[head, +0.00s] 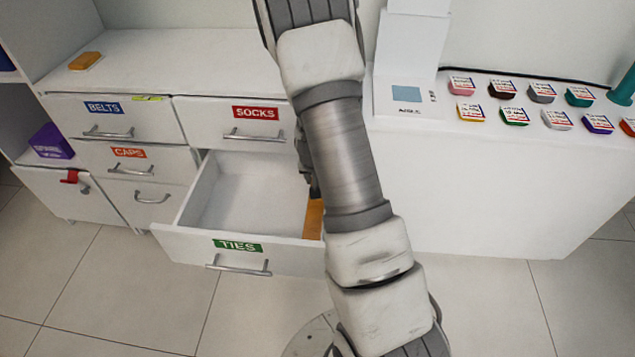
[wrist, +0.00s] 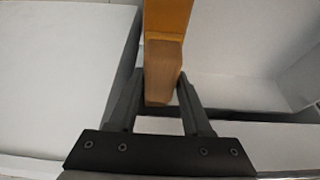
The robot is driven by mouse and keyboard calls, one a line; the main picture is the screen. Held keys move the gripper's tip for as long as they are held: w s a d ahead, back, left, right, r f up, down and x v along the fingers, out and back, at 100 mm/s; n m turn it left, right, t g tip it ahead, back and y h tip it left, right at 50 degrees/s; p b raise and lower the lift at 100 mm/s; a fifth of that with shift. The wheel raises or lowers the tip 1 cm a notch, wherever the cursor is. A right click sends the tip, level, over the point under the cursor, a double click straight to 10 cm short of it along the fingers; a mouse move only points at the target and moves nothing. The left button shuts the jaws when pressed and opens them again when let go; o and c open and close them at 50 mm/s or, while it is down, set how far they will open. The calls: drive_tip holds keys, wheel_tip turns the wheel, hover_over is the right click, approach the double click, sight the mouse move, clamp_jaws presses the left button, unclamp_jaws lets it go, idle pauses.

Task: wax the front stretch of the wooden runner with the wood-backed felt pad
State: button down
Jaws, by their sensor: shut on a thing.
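The wooden runner (head: 314,218) shows as an orange-brown strip at the right side of the open TIES drawer (head: 235,200), partly hidden by my arm. In the wrist view, the runner (wrist: 167,18) runs up out of the picture at the top. My gripper (wrist: 160,80) is shut on the wood-backed felt pad (wrist: 162,72), a brown block between its dark fingers. The pad lines up with the runner's near end in that view. Whether they touch cannot be told, and the felt face is hidden. In the head view my arm hides the pad and most of the gripper.
The TIES drawer looks empty inside. An orange block (head: 86,61) lies on the white cabinet top (head: 170,65). A purple box (head: 50,142) sits at left. Several small coloured tins stand on the right counter (head: 450,180) beside a white box (head: 405,95).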

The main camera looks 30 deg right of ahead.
drive_tip(key=shift+s+a+b, duration=0.2)
drive_tip(key=shift+s+a, duration=0.95)
drive_tip(key=shift+s, duration=0.5)
drive_tip(key=shift+s+a+b, duration=0.2)
drive_tip(key=shift+s+a, duration=0.9)
drive_tip(key=shift+s, duration=0.6)
drive_tip(key=shift+s+a+b, duration=0.2)
drive_tip(key=shift+s+a, duration=0.95)
drive_tip(key=shift+s, duration=0.5)
drive_tip(key=shift+w+d, duration=1.15)
drive_tip(key=shift+w, duration=0.5)
drive_tip(key=shift+w+d, duration=1.1)
drive_tip(key=shift+w, duration=0.6)
drive_tip(key=shift+w+d, duration=1.15)
drive_tip(key=shift+w, duration=0.5)
drive_tip(key=shift+s+a, duration=1.1)
drive_tip(key=shift+s, duration=0.55)
drive_tip(key=shift+s+a, duration=1.15)
drive_tip(key=shift+s, duration=0.55)
drive_tip(key=shift+s+a, duration=1.1)
drive_tip(key=shift+s, duration=0.55)
drive_tip(key=shift+w+d+b, duration=0.15)
drive_tip(key=shift+w+d, duration=0.7)
drive_tip(key=shift+w, duration=0.45)
drive_tip(key=shift+w+d+b, duration=0.1)
drive_tip(key=shift+w+d, duration=0.8)
drive_tip(key=shift+w, duration=0.35)
drive_tip(key=shift+w+d+b, duration=0.15)
drive_tip(key=shift+w+d, duration=0.7)
drive_tip(key=shift+w, duration=0.45)
